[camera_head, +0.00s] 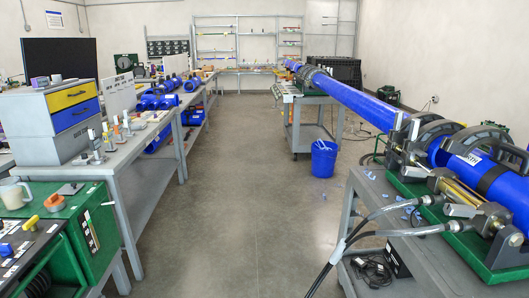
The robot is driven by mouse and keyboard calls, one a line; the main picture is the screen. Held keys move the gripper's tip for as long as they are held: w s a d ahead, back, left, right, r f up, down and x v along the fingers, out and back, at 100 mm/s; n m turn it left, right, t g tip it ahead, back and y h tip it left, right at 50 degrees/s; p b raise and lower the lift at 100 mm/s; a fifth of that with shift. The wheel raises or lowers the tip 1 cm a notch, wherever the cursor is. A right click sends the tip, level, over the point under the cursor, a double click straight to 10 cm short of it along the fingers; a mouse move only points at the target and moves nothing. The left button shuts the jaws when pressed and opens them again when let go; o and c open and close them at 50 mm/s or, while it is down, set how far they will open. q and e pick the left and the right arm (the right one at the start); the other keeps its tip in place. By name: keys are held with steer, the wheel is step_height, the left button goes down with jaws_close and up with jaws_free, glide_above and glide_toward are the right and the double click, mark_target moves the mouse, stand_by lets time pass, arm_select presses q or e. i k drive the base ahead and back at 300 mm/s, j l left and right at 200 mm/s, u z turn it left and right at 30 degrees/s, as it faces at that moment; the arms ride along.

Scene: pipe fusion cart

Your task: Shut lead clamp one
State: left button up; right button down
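The pipe fusion machine stands on a green base (471,238) on the cart at the right. Dark grey clamps (437,128) arch over the blue pipe, and another clamp (483,137) with a handle is nearer the right edge. I cannot tell which of them is lead clamp one, or whether each is fully shut. One long blue pipe (350,100) runs from the machine to the far cart; a thicker blue pipe (493,180) leaves at the right edge. Neither of my grippers is in view.
A blue bucket (323,158) stands on the floor. Workbenches (135,182) line the left. The floor aisle (235,180) between is clear.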

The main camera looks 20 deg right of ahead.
mark_target(464, 141)
steer(key=i+l+z, duration=0.1)
steer(key=z, duration=0.3)
steer(key=i+z, duration=0.55)
steer(key=z, duration=0.2)
steer(key=i+j+z, duration=0.15)
steer(key=z, duration=0.25)
steer(key=i+l+u, duration=0.1)
steer(key=i, duration=0.5)
steer(key=l, duration=0.1)
